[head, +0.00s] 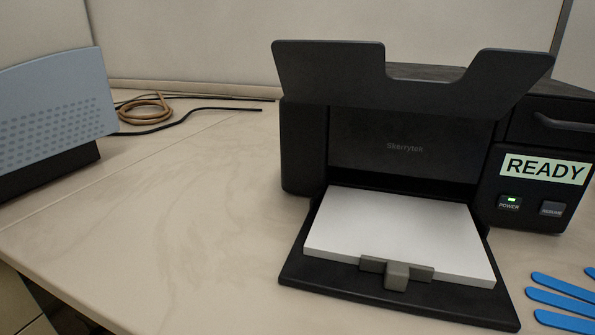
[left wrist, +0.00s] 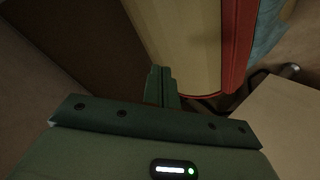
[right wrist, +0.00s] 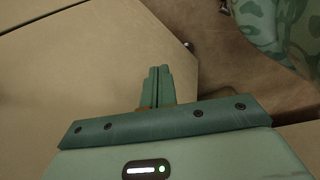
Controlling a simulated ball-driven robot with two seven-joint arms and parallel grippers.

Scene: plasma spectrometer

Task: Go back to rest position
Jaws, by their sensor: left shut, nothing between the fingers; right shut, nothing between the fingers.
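My left gripper (left wrist: 162,88) shows in the left wrist view, its green fingers together and empty. Beyond its tips is a beige surface with a red edge, which I cannot identify. My right gripper (right wrist: 157,88) shows in the right wrist view, its green fingers also together and empty. A beige panel or surface lies beyond them. Neither gripper nor arm shows in the head view.
A black printer (head: 402,150) with a READY label stands on the beige desk (head: 190,220). Its front tray (head: 400,308) is open and holds white paper (head: 400,232). A grey-blue device (head: 55,105) is at left, with coiled cable (head: 147,108) behind. Blue strips (head: 562,303) lie at lower right.

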